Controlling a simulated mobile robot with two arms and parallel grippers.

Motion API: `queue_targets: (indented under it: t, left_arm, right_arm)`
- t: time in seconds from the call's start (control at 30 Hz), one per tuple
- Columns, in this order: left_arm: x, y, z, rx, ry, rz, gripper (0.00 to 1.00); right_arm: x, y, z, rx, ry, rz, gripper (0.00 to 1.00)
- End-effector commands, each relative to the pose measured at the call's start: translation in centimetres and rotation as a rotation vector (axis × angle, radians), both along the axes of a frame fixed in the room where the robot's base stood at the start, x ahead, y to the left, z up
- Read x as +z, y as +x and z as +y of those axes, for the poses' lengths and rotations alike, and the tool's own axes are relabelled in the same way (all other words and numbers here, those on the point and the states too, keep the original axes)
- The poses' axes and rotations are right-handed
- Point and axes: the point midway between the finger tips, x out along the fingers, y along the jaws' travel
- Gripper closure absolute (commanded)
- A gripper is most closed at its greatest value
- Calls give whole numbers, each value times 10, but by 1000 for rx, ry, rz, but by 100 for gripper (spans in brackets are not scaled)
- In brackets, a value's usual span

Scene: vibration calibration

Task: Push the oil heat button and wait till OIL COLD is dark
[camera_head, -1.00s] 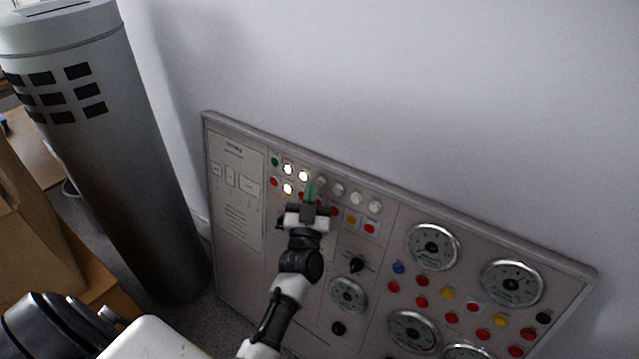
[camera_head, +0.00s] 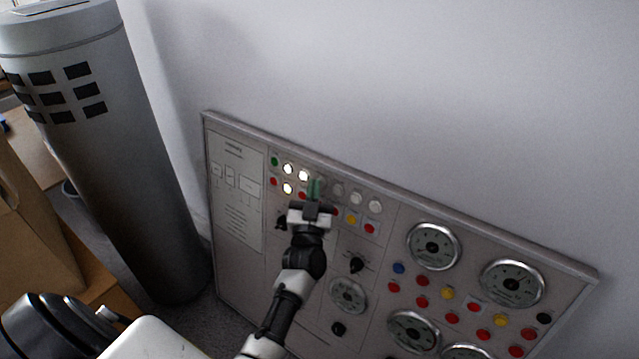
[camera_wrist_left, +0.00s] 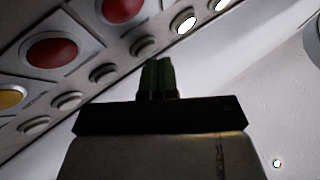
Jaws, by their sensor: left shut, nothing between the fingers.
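A grey control panel (camera_head: 236,268) stands tilted against the wall. My left gripper (camera_head: 314,184) is shut and empty, its greenish fingertips at the upper row of lamps and buttons. In the left wrist view the shut fingers (camera_wrist_left: 157,78) point at a row of small round buttons, with a red button (camera_wrist_left: 50,52) beside them. Several round lamps (camera_head: 288,169) left of the fingertips glow white; the lamps (camera_head: 356,199) to the right are unlit. I cannot read which one is OIL COLD or which is oil heat. Whether the fingertips touch a button is unclear. The right gripper does not show.
Dials (camera_head: 433,247) and coloured buttons fill the panel's right half. The wall (camera_head: 400,80) above the panel is bare.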

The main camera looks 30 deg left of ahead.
Motion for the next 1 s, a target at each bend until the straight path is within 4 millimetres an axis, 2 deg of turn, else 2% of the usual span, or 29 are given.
queue_targets:
  t: [0.77,1.0]
  left_arm:
    - [-1,5,0,0,0,0,100]
    - [1,0,0,0,1,0,100]
  right_arm:
    - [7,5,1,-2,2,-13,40]
    - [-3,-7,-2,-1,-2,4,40]
